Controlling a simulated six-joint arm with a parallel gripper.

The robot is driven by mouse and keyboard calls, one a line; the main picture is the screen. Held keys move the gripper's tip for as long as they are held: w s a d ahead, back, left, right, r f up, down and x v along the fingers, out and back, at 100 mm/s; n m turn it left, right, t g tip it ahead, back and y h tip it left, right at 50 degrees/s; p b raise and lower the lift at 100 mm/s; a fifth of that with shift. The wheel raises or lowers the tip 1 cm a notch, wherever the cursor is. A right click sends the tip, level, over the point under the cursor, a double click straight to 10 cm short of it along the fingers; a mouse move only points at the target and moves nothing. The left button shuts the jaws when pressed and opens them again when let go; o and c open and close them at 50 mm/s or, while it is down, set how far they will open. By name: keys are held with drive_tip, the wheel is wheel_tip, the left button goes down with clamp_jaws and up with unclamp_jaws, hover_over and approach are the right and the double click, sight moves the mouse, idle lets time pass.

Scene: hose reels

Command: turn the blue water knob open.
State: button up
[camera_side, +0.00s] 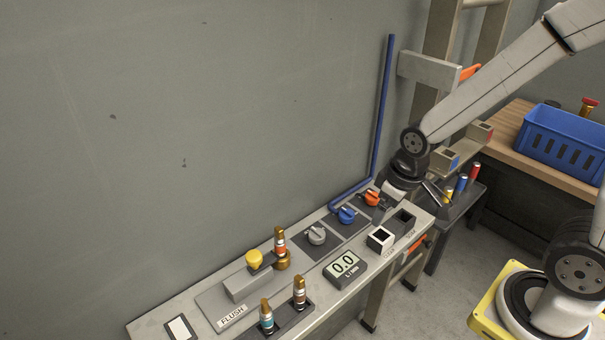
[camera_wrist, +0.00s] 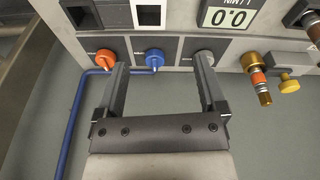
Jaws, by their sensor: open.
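The blue water knob (camera_side: 347,215) sits on a dark square plate on the sloping panel, with a blue pipe (camera_side: 381,110) running up the wall behind it. In the wrist view the blue knob (camera_wrist: 155,58) appears between my two finger tips, apart from both. My gripper (camera_wrist: 160,65) is open and empty. In the side view my gripper (camera_side: 398,195) hangs over the right end of the panel, near the orange knob (camera_side: 371,198). The flow display (camera_side: 343,264) reads 0.0.
A grey knob (camera_side: 316,234) stands left of the blue one; in the wrist view the finger tips lie near the orange and grey knobs. Brass fittings (camera_side: 281,247) and a yellow knob (camera_side: 254,257) are further left. A blue crate (camera_side: 565,140) stands on a wooden bench.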

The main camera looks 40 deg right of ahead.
sight(347, 211)
drive_tip(key=w+n, duration=0.2)
drive_tip(key=w, duration=0.1)
drive_tip(key=w+n+g, duration=0.1)
drive_tip(key=w+n, duration=0.2)
drive_tip(key=w+f+n+g, duration=0.1)
drive_tip(key=w+n, duration=0.2)
drive_tip(key=shift+w+d, duration=0.3)
drive_tip(key=shift+d, duration=0.1)
drive_tip(key=shift+w+f+n, duration=0.2)
drive_tip(key=shift+w+n, duration=0.3)
drive_tip(key=shift+n, duration=0.4)
drive_tip(key=shift+f, duration=0.1)
drive_tip(key=shift+f, duration=3.8)
clamp_jaws()
